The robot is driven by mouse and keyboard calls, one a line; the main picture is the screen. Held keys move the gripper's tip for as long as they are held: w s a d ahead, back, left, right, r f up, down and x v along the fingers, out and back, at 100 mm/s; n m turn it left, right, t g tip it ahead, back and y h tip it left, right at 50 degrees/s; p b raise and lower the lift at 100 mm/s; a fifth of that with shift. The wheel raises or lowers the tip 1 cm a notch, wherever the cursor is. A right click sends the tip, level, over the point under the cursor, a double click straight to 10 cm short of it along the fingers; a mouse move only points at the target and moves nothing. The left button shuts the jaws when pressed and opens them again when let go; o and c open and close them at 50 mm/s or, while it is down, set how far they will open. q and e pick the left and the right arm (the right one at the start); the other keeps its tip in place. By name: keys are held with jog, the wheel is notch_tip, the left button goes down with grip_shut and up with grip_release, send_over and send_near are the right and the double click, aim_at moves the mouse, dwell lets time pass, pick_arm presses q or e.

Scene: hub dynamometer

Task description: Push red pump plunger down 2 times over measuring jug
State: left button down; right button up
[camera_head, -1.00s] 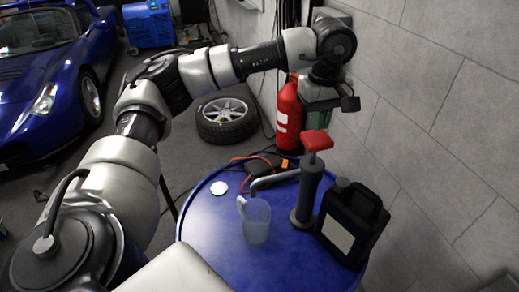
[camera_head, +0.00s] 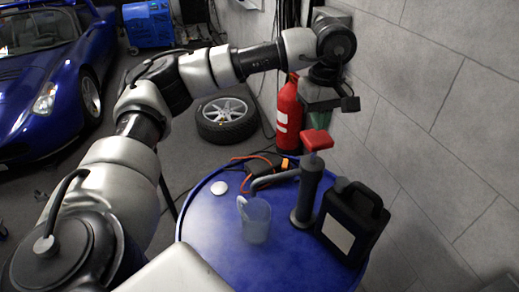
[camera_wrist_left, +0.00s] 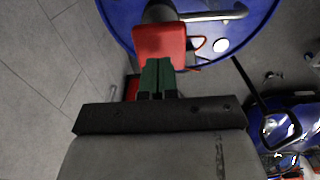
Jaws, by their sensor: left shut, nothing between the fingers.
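The red pump plunger (camera_head: 317,140) tops a dark upright pump (camera_head: 307,194) on a blue round table. The pump's bent spout (camera_head: 275,180) reaches left over the clear measuring jug (camera_head: 255,219). My left gripper (camera_head: 319,124) is shut and empty, its green fingers pointing down just above and behind the plunger. In the left wrist view the shut fingertips (camera_wrist_left: 158,62) meet the edge of the red plunger (camera_wrist_left: 160,42); I cannot tell whether they touch. The jug is not clear in the wrist view. My right gripper is not in view.
A black canister (camera_head: 352,222) stands right of the pump. The blue tabletop (camera_head: 215,235) also bears a white disc (camera_head: 219,188) and an orange-and-black item (camera_head: 268,165). A red cylinder (camera_head: 289,115) stands behind, near the grey wall (camera_head: 440,130).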

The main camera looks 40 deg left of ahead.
aim_at(317, 135)
pick_arm(q)
jog(key=shift+f+b, duration=0.75)
jog(key=shift+f, duration=0.4)
jog(key=shift+f+b, duration=1.4)
jog(key=shift+f, duration=0.7)
jog(key=shift+f+b, duration=0.45)
jog(key=shift+f, duration=0.2)
jog(key=shift+r, duration=0.1)
jog(key=shift+r+p, duration=2.55)
jog(key=shift+r, duration=1.4)
jog(key=shift+f, duration=0.15)
